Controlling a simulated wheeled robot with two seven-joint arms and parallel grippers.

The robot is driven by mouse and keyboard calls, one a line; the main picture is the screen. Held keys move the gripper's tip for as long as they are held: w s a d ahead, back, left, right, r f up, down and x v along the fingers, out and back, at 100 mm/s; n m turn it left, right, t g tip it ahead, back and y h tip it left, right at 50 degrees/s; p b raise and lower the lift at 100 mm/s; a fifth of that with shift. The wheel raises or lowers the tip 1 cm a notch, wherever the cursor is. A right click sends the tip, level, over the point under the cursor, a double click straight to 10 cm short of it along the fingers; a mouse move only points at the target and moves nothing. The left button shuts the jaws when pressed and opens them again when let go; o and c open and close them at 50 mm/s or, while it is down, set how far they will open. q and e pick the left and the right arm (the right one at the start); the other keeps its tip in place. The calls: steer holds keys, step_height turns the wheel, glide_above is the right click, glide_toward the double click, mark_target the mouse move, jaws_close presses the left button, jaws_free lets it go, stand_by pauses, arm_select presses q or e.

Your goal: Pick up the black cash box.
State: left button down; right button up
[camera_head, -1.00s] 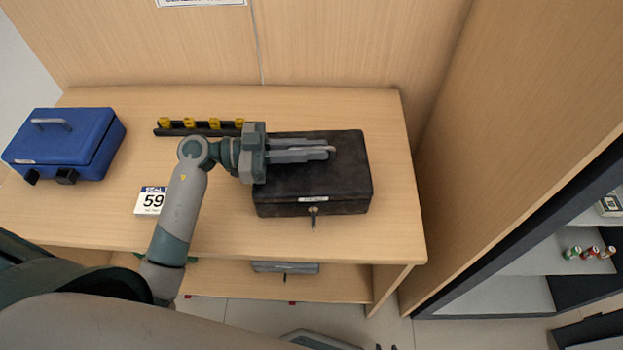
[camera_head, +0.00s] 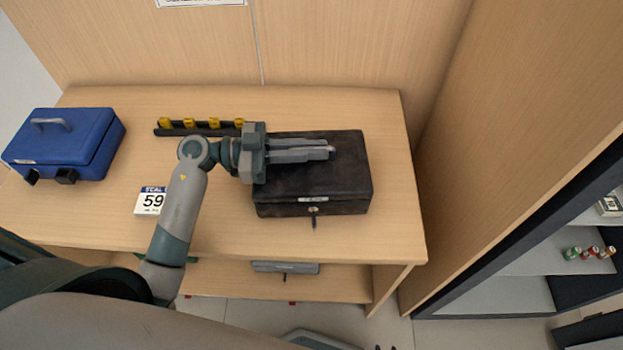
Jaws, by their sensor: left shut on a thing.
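The black cash box (camera_head: 325,185) sits on the wooden counter, right of centre, with its lock and key on the front side. My left gripper (camera_head: 328,149) reaches over the box's lid from the left. Its fingers are close together on the box's handle, of which only a small light end shows at the fingertips. The rest of the handle is hidden by the fingers. The box appears level on the counter. My right gripper is not in view.
A blue cash box (camera_head: 62,145) stands at the counter's left. A black rack with yellow pieces (camera_head: 190,124) lies behind my left wrist. A card reading 59 (camera_head: 151,201) stands left of my forearm. A grey box (camera_head: 285,267) lies on the shelf below. A tall wooden panel (camera_head: 500,140) rises at the right.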

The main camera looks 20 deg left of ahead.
arm_select(q)
steer(key=shift+r, duration=0.15)
steer(key=shift+r, duration=0.1)
stand_by(0.3)
